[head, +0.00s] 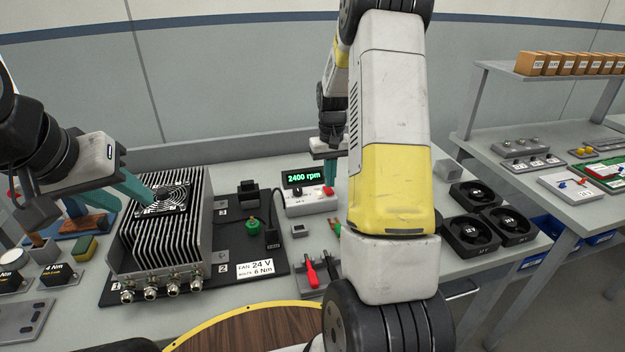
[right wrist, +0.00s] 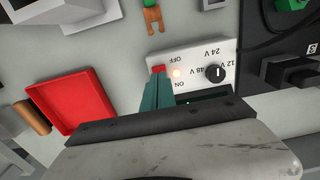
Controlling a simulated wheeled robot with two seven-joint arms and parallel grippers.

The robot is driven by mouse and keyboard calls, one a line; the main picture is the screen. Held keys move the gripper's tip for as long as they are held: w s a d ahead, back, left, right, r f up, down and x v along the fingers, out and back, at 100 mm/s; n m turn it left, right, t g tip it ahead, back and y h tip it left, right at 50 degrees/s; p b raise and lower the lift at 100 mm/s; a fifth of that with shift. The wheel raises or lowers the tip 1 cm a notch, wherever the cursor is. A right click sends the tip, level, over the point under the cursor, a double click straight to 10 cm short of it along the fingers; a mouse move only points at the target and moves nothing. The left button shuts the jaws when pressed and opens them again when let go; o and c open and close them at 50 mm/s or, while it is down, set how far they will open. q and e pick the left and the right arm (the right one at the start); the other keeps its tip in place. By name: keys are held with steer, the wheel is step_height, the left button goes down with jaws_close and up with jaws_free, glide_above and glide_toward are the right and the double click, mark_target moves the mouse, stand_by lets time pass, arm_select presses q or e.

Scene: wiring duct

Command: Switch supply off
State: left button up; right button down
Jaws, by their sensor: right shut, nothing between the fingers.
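The supply is a white box (head: 309,202) with a dark display (head: 305,177) reading "2400 rpm" in green. In the right wrist view its red switch (right wrist: 158,68) sits beside the ON and OFF labels, next to a glowing lamp (right wrist: 176,73) and a black knob (right wrist: 215,73). My right gripper (right wrist: 157,82) is shut and empty, its tips at the red switch and partly covering it; contact is unclear. In the head view it (head: 329,184) is over the supply's right end. My left gripper (head: 112,200) looks open, one finger near a fan (head: 163,200) on the finned heatsink.
Red-handled tools (head: 311,272) stand in front. Several black fans (head: 470,232) lie at the right. A red tray (right wrist: 82,105) lies beside the supply in the right wrist view.

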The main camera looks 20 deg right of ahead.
mark_target(329, 190)
steer(key=shift+f, duration=1)
stand_by(0.3)
steer(key=shift+r, duration=3.55)
